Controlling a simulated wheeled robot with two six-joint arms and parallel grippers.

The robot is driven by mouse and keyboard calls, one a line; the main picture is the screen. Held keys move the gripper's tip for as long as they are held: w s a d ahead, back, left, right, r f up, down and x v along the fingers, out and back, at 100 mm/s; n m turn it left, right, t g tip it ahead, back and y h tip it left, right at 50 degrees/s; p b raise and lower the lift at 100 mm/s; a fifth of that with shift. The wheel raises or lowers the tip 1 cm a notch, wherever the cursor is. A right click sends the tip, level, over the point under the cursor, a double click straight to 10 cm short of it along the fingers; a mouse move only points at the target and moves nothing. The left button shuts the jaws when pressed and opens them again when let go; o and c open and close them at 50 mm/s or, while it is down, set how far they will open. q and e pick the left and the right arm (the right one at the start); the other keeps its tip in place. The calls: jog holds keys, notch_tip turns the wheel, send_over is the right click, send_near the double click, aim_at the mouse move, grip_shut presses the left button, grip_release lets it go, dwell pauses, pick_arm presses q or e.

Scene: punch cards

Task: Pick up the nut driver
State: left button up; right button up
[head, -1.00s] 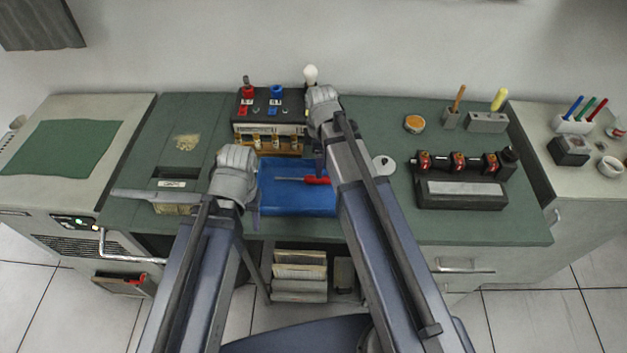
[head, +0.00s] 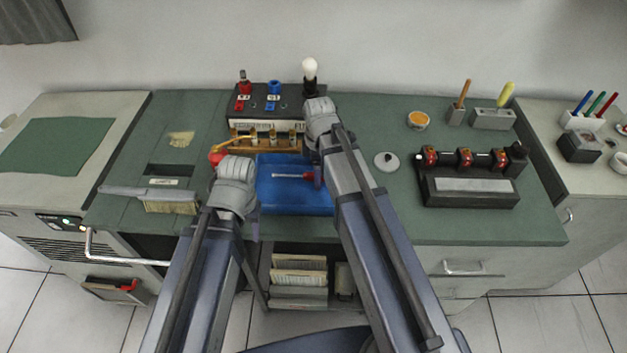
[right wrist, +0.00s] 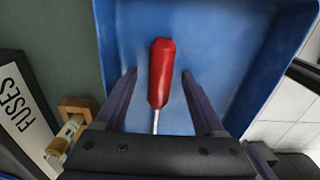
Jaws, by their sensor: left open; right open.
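The nut driver, with a red handle and a thin metal shaft (head: 291,176), lies in the blue tray (head: 290,203). In the right wrist view its handle (right wrist: 161,72) points away from the wrist and its shaft runs back under the gripper. In the head view my right wrist hides part of the handle. My left gripper (head: 238,185) is left of the tray; its fingertips are mostly hidden.
The row of fuses (head: 262,142) and a black switch box (head: 270,103) with a white bulb (head: 309,69) stand behind the tray. A brush (head: 165,202) lies left. A yellow lever with a red knob (head: 217,155) is beside my left gripper. A black rack (head: 468,180) stands right.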

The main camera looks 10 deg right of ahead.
jog(key=shift+r, duration=0.1)
grip_shut()
dwell(0.4)
notch_tip(320, 180, up, 10)
jog(key=p, duration=1)
jog(key=shift+r, duration=0.1)
notch_tip(320, 180, up, 9)
jog(key=p, duration=0.9)
